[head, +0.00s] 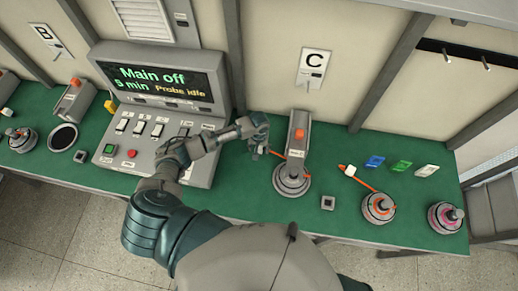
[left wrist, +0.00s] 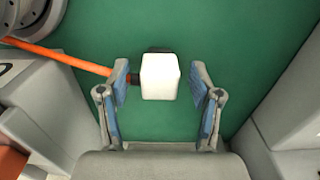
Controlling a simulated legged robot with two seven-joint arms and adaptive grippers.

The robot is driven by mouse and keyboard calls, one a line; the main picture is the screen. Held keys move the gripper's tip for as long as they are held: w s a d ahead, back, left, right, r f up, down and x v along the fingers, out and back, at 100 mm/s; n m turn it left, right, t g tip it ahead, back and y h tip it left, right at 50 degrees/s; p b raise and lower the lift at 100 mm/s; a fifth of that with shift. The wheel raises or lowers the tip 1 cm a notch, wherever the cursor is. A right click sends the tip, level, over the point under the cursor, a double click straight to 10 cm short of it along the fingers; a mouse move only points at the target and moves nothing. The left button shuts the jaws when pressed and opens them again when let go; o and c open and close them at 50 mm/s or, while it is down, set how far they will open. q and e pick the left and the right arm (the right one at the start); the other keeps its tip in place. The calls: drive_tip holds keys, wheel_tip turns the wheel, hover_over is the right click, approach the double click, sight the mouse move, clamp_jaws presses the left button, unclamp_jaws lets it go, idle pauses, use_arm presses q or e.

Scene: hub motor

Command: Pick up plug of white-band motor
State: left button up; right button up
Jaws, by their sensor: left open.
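A white block-shaped plug (left wrist: 160,76) lies on the green table, with an orange cable (left wrist: 60,58) running left from it to a grey motor (left wrist: 28,14). My left gripper (left wrist: 161,70) is open, with its blue-padded fingers on either side of the plug and a gap visible on both sides. In the head view my left gripper (head: 260,152) points down left of the grey motor (head: 291,180) at station C; the plug is hidden there. That motor's band colour is too small to tell. My right gripper is not in view.
A console (head: 160,100) reading "Main off" stands left of the gripper. Right are a motor with an orange cable (head: 378,206), a pink-banded motor (head: 445,216) and coloured cards (head: 400,166).

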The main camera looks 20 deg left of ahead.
use_arm(q)
drive_tip(key=shift+f, duration=0.45)
clamp_jaws()
drive_tip(key=shift+r, duration=0.2)
